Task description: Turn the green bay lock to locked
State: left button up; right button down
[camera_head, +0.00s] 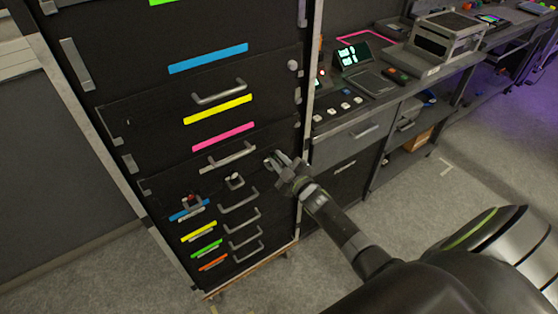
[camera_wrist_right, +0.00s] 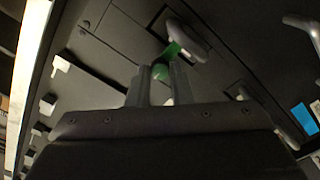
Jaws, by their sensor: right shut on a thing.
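The green bay lock (camera_wrist_right: 171,49) shows in the right wrist view as a green piece on the dark cabinet front, with a rounded green part between my fingertips. My right gripper (camera_wrist_right: 161,76) is shut on it, one finger on each side. In the head view my right gripper (camera_head: 278,163) reaches the right side of the cabinet front, and it hides the lock there. Whether the lock stands at locked cannot be read. My left gripper is in neither view.
The dark cabinet (camera_head: 150,119) has several drawers with bar handles and coloured strips. A red knob (camera_head: 191,198) sits at its lower left. Floor is clear between cabinet and arm.

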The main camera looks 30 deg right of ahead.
jog(key=shift+f, duration=0.1)
jog(key=c, duration=1.3)
grip_release()
jog(key=s+d+b, duration=0.1)
jog(key=s+b, duration=0.1)
jog(key=s, duration=1.5)
jog(key=shift+s+d, duration=0.2)
